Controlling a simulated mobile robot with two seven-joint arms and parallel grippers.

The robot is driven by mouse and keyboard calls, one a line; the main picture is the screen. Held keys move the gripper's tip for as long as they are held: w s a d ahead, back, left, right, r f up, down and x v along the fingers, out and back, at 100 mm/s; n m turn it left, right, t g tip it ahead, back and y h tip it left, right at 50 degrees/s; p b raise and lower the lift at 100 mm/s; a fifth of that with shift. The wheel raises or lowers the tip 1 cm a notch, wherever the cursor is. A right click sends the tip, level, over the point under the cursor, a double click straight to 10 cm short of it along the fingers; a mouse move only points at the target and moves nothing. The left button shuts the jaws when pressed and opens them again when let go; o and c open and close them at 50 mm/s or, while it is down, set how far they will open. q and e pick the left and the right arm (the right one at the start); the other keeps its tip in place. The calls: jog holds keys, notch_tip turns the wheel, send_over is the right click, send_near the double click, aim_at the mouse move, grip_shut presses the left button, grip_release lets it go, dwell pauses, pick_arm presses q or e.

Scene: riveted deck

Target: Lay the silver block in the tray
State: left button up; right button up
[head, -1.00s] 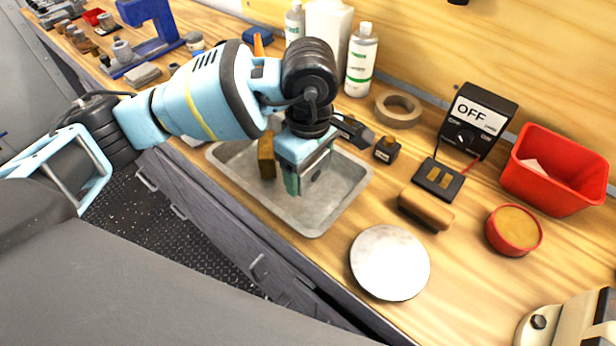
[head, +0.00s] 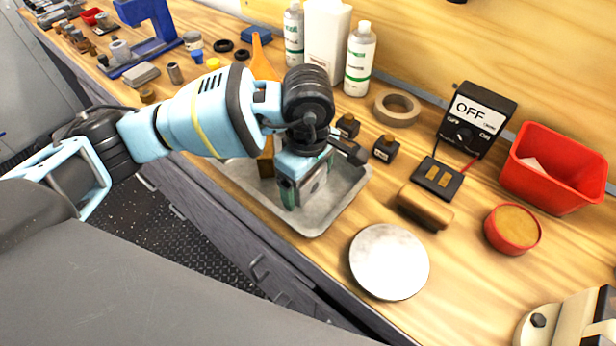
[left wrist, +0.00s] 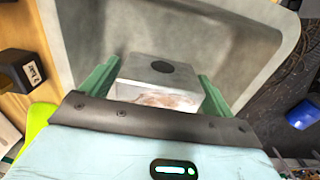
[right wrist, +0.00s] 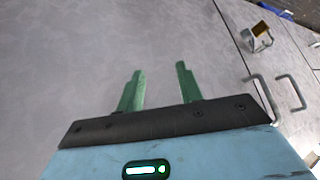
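The silver block (left wrist: 160,80), a pale metal block with a dark round spot on top, sits between the green fingers of my left gripper (left wrist: 158,88) in the left wrist view. The fingers press on both sides of it. In the head view, my left gripper (head: 306,186) points down over the grey metal tray (head: 345,198), with the block partly hidden by the fingers. I cannot tell whether the block touches the tray floor. My right gripper (right wrist: 158,88) is open and empty, away from the bench, facing grey panels.
A brass-coloured block (head: 266,160) shows at the tray, partly behind my arm. Nearby are two small dark weights (head: 386,149), a tape roll (head: 397,106), a wooden block (head: 425,207), a round pale disc (head: 389,262) and a red bin (head: 553,168).

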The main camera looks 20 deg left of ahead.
pick_arm(q)
jog(key=shift+o, duration=0.3)
jog(key=shift+r, duration=0.1)
jog(key=shift+r, duration=0.25)
notch_tip(320, 180, up, 12)
jog(key=shift+f, duration=0.15)
jog(key=shift+f, duration=0.1)
dwell(0.4)
